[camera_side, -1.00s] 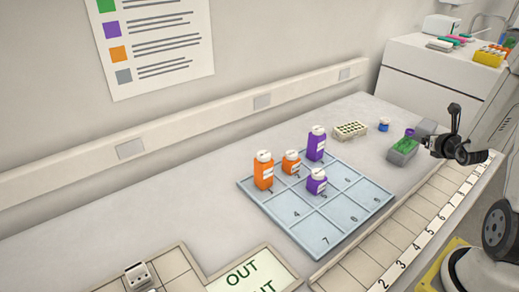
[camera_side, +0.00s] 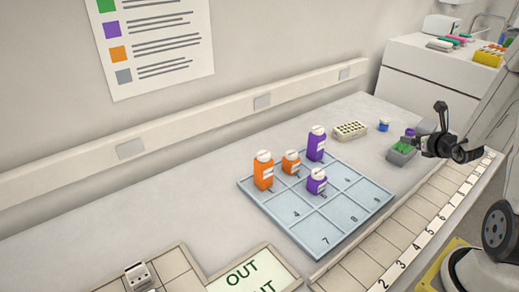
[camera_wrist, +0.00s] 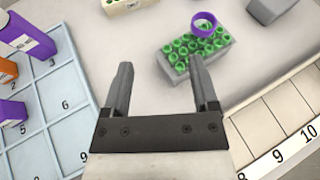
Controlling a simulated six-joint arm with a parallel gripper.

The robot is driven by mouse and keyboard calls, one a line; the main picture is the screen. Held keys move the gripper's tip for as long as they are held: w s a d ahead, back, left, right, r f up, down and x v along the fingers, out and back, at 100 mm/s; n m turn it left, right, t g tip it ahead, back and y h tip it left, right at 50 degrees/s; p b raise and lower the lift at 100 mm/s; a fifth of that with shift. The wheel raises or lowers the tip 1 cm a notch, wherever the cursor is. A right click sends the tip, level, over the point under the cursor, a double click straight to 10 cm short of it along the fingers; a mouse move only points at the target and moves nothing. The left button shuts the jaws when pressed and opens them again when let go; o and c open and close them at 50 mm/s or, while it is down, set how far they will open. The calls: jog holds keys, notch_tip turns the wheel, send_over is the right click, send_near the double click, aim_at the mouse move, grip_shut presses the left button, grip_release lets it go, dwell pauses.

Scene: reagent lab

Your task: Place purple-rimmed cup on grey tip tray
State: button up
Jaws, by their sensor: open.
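The purple-rimmed cup (camera_wrist: 204,22) shows as a purple ring with a pale inside in the wrist view. It overlaps the far edge of a grey tray of green tips (camera_wrist: 181,66); I cannot tell whether it touches the tray. In the side view the cup (camera_side: 410,132) is small, just behind the tray (camera_side: 400,157). My gripper (camera_wrist: 161,66) is open, with nothing between its fingers. In the wrist view its fingers lie left of and nearer than the tray. In the side view my gripper (camera_side: 424,147) is close to the tray's right side.
A second grey block (camera_wrist: 267,9) stands beyond the tray. A cream holed rack (camera_side: 350,131) and a blue-white jar (camera_side: 384,125) stand behind. A blue numbered grid mat (camera_side: 324,240) holds orange and purple bottles. A numbered strip (camera_side: 429,235) runs along the front.

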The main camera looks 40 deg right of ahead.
jog(key=w+a+n+g+y, duration=0.1)
jog(key=w+a+n+y, duration=0.1)
jog(key=a+n+y, duration=0.45)
jog(key=w+a+n+g+y, duration=0.1)
jog(key=w+a+n+y, duration=0.15)
jog(key=a+n, duration=0.7)
jog(key=s+a+n+g+h, duration=0.1)
jog(key=s+a+n+g, duration=0.2)
jog(key=a+n, duration=0.5)
jog(key=s+a+n+g+h, duration=0.2)
jog(key=a+n, duration=0.5)
jog(key=n, duration=0.9)
jog(key=shift+s+a+f+n+g, duration=0.15)
jog(key=shift+s+a+n+g, duration=0.4)
jog(key=shift+g, duration=0.55)
